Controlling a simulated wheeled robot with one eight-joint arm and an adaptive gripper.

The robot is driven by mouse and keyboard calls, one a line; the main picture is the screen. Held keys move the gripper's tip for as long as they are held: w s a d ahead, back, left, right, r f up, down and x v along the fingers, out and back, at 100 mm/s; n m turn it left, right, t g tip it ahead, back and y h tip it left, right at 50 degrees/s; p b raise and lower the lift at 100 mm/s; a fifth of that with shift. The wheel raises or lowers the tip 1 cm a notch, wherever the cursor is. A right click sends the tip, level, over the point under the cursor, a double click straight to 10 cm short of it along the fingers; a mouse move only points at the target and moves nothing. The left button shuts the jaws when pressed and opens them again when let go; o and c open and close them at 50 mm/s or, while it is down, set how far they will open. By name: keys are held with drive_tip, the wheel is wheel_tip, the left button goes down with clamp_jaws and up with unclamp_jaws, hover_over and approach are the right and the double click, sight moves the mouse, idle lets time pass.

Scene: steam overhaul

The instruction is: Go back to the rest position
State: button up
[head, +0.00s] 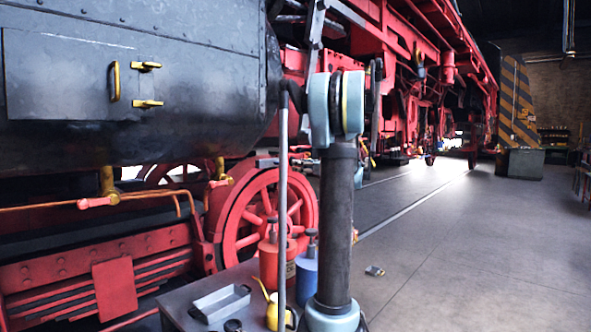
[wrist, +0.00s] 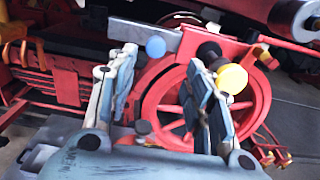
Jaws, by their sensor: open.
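My gripper (wrist: 160,80) shows in the wrist view with its two blue-and-white fingers spread apart and nothing between them. Behind the fingers is a red spoked wheel (wrist: 258,98) of the locomotive, with a grey bar (wrist: 140,36) above it. A blue disc (wrist: 155,47) and a yellow disc (wrist: 232,77) show near the fingertips; I cannot tell how far away they are. In the head view my arm stands upright in front of the locomotive, and the gripper cannot be made out there. The red wheel (head: 228,228) also shows there, left of the arm.
A grey bench (head: 180,308) at the lower middle bears a metal tray (head: 220,304), a red can (head: 269,265), a blue can (head: 307,272) and a yellow oil can (head: 272,312). The floor at right is largely clear.

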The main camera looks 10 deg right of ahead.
drive_tip(key=shift+s+d, duration=0.15)
drive_tip(key=shift+s, duration=0.15)
drive_tip(key=s+a+f+n+g+h, duration=0.1)
drive_tip(key=s+a+f+n+g, duration=0.2)
drive_tip(key=s+a+f+n, duration=0.35)
drive_tip(key=s+a+f+n+g+h, duration=0.1)
drive_tip(key=s+a+f+n+g, duration=0.2)
drive_tip(key=s, duration=0.6)
drive_tip(key=s+a+f+n+g+h, duration=0.1)
drive_tip(key=s+a+f+n+g, duration=0.1)
drive_tip(key=s+a+f+n, duration=0.4)
drive_tip(key=s+d+f+n+g+h, duration=0.2)
drive_tip(key=s+f+n, duration=0.4)
drive_tip(key=s+f, duration=0.4)
drive_tip(key=s+d+f+n+g+h, duration=0.2)
drive_tip(key=s+f+n+h, duration=0.3)
drive_tip(key=s, duration=1.2)
wheel_tip(320, 180, down, 5)
drive_tip(key=shift+s+d+r+n+h, duration=0.1)
drive_tip(key=shift+s+d+n+h, duration=0.25)
drive_tip(key=shift+d+n, duration=0.7)
drive_tip(key=shift+a, duration=0.25)
